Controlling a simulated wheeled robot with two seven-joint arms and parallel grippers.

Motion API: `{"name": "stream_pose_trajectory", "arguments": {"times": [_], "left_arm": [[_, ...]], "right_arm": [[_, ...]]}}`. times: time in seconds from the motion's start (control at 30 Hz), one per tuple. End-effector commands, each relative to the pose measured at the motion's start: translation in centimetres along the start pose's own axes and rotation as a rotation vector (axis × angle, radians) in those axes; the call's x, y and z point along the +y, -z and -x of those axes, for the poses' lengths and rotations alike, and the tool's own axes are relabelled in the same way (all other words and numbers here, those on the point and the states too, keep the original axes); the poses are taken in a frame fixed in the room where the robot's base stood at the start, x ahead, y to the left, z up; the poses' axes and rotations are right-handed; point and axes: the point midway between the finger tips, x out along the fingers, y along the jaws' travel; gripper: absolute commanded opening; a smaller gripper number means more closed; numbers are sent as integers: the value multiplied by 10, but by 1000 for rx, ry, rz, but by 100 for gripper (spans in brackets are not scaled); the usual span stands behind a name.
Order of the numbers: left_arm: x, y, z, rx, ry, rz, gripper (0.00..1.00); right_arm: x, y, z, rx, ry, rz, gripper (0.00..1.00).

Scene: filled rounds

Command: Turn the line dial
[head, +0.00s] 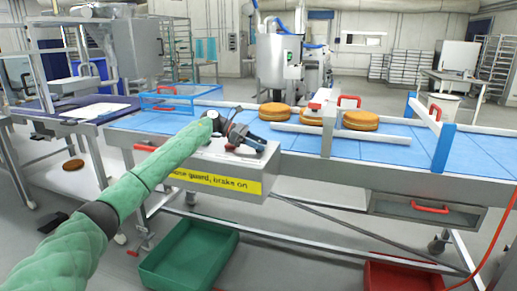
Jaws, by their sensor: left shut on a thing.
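My left arm comes in from the left in a green sleeve. My left gripper (250,143) is over the top of the box, shut on the line dial. The fingers hide most of the dial, so I cannot tell which way it points. A small red part (230,147) shows beside the gripper. My right gripper is not in view.
Filled rounds (361,121) sit on the blue conveyor belt (300,147), near a guard frame (440,140) with a red handle. A green crate (190,255) and a red crate (400,277) are on the floor below. One round (73,164) lies on a low shelf at left.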

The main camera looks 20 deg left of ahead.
Motion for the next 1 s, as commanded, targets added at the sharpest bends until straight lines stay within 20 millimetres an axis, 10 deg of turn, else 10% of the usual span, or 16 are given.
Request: {"name": "stream_pose_trajectory", "arguments": {"times": [0.9, 0.93, 1.0], "left_arm": [[1, -2, 2, -2, 146, -63, 21], [1, -2, 2, -1, 146, -63, 50], [1, -2, 1, -1, 147, -63, 63]], "right_arm": [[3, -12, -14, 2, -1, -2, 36], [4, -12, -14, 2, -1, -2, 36], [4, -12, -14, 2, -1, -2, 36]]}}
